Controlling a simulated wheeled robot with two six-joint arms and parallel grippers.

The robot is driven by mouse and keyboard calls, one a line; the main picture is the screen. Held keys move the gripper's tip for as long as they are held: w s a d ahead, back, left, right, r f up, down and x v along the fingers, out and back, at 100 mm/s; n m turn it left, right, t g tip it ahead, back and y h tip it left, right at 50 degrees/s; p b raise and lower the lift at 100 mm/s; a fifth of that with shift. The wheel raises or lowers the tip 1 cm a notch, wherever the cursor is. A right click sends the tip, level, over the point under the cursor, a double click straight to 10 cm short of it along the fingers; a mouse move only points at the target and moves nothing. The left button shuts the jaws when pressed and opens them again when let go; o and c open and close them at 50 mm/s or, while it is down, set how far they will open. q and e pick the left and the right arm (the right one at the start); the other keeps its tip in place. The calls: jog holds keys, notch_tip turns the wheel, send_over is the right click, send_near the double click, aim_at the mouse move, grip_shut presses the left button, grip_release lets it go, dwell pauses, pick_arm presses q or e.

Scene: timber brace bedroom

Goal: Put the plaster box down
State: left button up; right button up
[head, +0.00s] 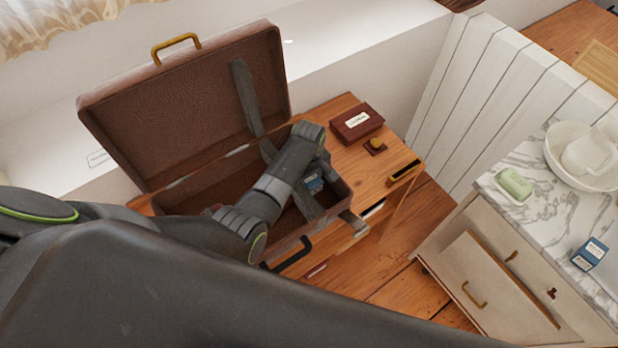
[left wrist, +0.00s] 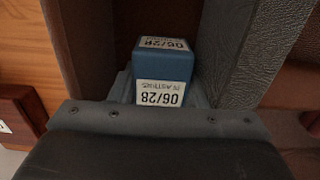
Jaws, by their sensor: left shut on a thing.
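The plaster box (left wrist: 165,68) is a small blue box with white labels reading 06/28. In the left wrist view it sits just beyond my gripper's dark body. In the head view the box (head: 314,185) shows low inside the right end of the open brown suitcase (head: 180,205), partly covered by my arm. My left gripper (head: 318,174) reaches down into the suitcase and is shut on the plaster box. Its fingertips are mostly hidden. I cannot tell whether the box touches the suitcase floor. My right gripper is not in view.
The suitcase lid (head: 190,110) stands open with a grey brace (head: 246,98). A dark red box (head: 357,123) and a stamp (head: 375,146) lie on the wooden table (head: 345,160). A marble-topped cabinet (head: 545,205) at right holds soap (head: 514,184), a basin and another blue box (head: 590,254).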

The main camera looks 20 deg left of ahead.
pick_arm(q)
jog(key=shift+f, duration=0.15)
jog(key=o, duration=0.7)
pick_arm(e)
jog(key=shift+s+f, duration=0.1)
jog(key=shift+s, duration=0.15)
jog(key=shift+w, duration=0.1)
pick_arm(q)
jog(key=shift+r, duration=0.35)
notch_tip(320, 180, up, 12)
jog(key=shift+f, duration=0.15)
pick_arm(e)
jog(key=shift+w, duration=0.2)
